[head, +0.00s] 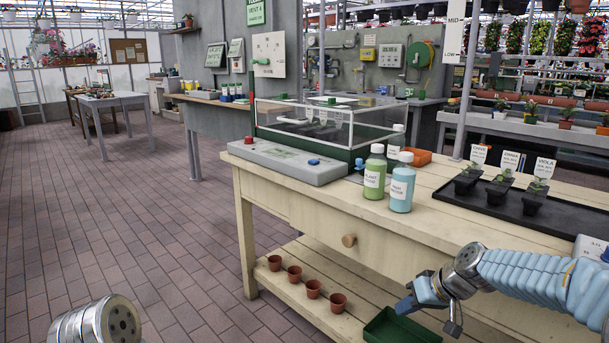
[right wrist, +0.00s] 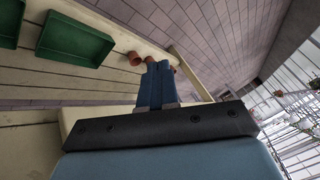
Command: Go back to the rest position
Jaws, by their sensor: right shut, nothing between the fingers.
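My right gripper (head: 430,300) is at the lower right in the head view, in front of the wooden bench (head: 440,228) and close to its front edge. Its blue fingers are shut together with nothing between them, and they also show in the right wrist view (right wrist: 157,85). Part of my left arm (head: 98,322) shows at the lower left of the head view. Its gripper is out of the frame.
The bench bears a green bottle (head: 374,175), a blue bottle (head: 401,185), a glass-sided propagator (head: 330,125) and a black tray (head: 560,217) of labelled pots. Several terracotta pots (head: 312,289) and a green tray (head: 400,328) sit on the lower shelf. The brick floor (head: 130,215) at left is clear.

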